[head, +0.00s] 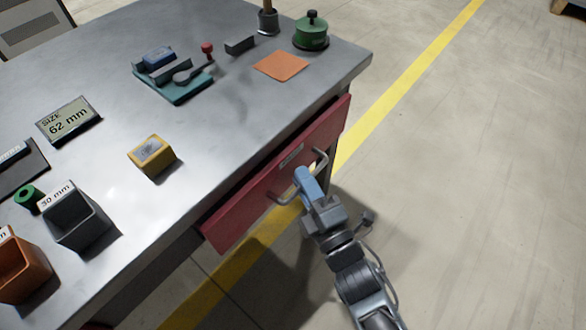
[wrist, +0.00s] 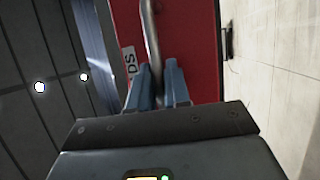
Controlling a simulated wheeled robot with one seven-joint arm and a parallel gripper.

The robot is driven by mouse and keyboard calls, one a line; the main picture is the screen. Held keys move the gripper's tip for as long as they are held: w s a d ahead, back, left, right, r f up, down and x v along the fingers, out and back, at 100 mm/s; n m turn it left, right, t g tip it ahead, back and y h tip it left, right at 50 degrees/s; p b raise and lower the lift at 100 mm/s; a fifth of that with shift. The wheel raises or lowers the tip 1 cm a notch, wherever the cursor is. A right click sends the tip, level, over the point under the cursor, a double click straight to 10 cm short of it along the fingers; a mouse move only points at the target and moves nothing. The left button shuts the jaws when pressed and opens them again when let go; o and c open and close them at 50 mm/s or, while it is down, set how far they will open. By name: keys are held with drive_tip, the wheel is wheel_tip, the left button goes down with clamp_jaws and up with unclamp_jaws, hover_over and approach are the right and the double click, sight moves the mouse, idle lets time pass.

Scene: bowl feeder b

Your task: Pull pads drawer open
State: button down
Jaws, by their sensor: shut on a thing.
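The pads drawer (head: 240,215) has a red front below the tabletop's near right edge. A dark gap shows between the front's top edge and the tabletop; I cannot tell how far out the drawer stands. Its grey bar handle (head: 321,160) is partly hidden by my gripper (head: 304,176). In the wrist view the handle (wrist: 151,30) passes between the blue fingers of my gripper (wrist: 158,70), which is shut on it. The red drawer front (wrist: 190,40) lies behind the fingers, with a partly hidden label (wrist: 130,66) ending in "DS".
The grey table (head: 225,110) carries a yellow block (head: 152,155), a "62 mm" sign (head: 69,120), a grey bin (head: 77,225), a teal fixture (head: 185,88), an orange pad (head: 281,65) and a green pot (head: 311,35). The floor (head: 480,180) to the right is clear, with a yellow stripe.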

drive_tip(key=s+d+p, duration=0.2)
drive_tip(key=s+d, duration=0.7)
drive_tip(key=d, duration=0.3)
drive_tip(key=shift+s+d, duration=0.2)
drive_tip(key=shift+s, duration=0.15)
drive_tip(key=c, duration=1.2)
unclamp_jaws()
drive_tip(key=shift+o, duration=0.2)
drive_tip(key=v, duration=0.7)
drive_tip(key=shift+s+d+b, duration=0.2)
drive_tip(key=shift+s+b, duration=0.1)
drive_tip(key=shift+s, duration=0.05)
drive_tip(key=shift+f, duration=0.15)
